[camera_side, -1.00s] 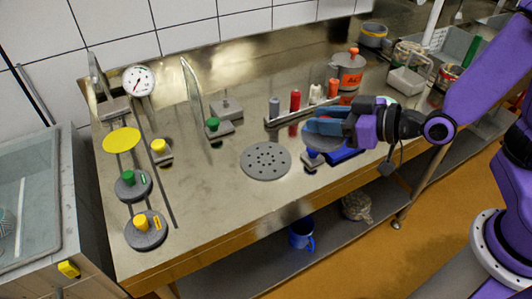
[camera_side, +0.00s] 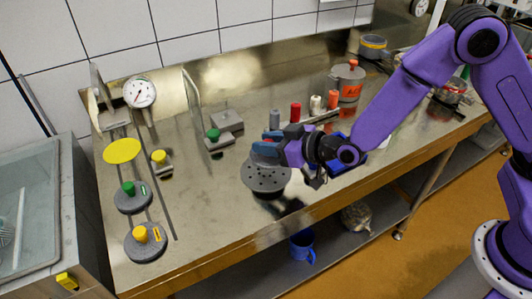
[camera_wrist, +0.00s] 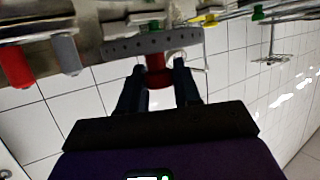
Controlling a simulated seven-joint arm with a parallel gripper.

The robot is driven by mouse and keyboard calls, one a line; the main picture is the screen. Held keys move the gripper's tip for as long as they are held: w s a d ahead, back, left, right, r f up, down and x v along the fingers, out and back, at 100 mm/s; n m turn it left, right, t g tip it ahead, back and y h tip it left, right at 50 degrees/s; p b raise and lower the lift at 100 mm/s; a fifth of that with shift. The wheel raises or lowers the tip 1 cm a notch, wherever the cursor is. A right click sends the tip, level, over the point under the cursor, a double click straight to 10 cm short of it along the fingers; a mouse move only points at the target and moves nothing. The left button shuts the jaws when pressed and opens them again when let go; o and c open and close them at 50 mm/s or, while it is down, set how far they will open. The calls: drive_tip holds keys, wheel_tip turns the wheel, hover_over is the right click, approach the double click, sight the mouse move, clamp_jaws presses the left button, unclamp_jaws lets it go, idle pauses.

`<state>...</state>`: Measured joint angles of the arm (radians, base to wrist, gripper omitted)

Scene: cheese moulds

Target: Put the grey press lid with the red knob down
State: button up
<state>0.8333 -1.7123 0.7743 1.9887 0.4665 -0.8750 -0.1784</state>
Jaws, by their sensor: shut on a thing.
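My gripper (camera_side: 265,150) is shut on the red knob (camera_wrist: 158,76) of the grey press lid. In the wrist view the fingers (camera_wrist: 160,68) stand on either side of the knob. The lid (camera_wrist: 150,44) shows there as a thin grey strip, nearly edge-on. In the side view my gripper is over the grey round plate with holes (camera_side: 266,181) near the middle of the bench. I cannot tell whether the lid touches the plate.
Behind stand grey, red (camera_side: 295,112) and white cylinders on a rack, and a grey block with a green knob (camera_side: 214,134). Round lids with green (camera_side: 128,187) and yellow (camera_side: 140,233) knobs lie left. A blue tray (camera_side: 338,167) is to the right.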

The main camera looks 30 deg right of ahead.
drive_tip(key=shift+w+a+f, duration=0.15)
drive_tip(key=shift+w+f, duration=0.2)
drive_tip(key=shift+f, duration=1.55)
drive_tip(key=shift+s+f, duration=0.1)
drive_tip(key=shift+f, duration=0.35)
